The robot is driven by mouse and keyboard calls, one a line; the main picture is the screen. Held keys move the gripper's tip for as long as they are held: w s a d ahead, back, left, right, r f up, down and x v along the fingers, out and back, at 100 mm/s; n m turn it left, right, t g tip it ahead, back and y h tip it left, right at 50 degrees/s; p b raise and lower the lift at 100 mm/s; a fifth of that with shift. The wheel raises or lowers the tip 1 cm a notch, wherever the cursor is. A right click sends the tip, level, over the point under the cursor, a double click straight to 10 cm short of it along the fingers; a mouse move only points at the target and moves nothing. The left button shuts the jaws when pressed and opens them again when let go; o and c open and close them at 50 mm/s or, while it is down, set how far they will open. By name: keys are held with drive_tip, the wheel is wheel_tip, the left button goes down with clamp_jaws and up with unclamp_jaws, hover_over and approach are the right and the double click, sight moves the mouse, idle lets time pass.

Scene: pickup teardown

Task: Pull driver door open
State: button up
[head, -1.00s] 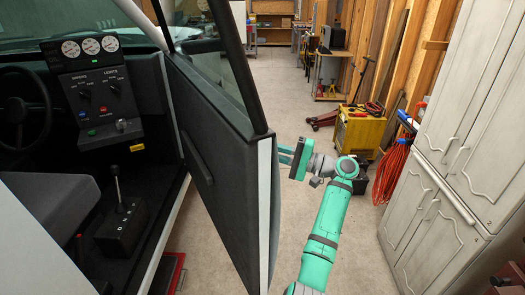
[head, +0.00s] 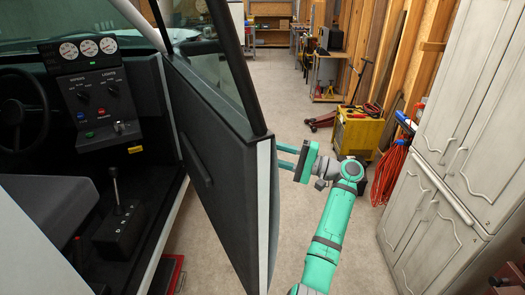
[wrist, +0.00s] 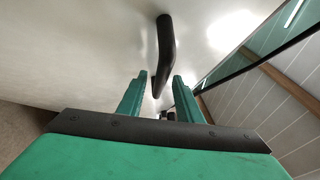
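The driver door (head: 215,165) stands swung open from the pickup cab, its dark inner panel and window frame facing me in the head view. My gripper (head: 278,157) is at the door's outer side, to the right of its edge. In the wrist view the pale outer door skin (wrist: 80,40) fills much of the picture. A black door handle (wrist: 165,50) sticks out from it. My gripper (wrist: 160,88) has its two green fingers apart, with the handle's lower end in line with the gap. I cannot tell whether the fingers touch the handle.
The cab holds a gauge panel (head: 92,85), a gear lever (head: 116,190) and a seat (head: 60,200). A yellow machine (head: 357,135) stands behind my arm. Tall pale cabinets (head: 450,150) line the right. Open floor (head: 290,100) lies beyond the door.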

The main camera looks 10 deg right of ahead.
drive_tip(key=v, duration=0.8)
drive_tip(key=shift+s+d, duration=0.2)
drive_tip(key=shift+d, duration=0.1)
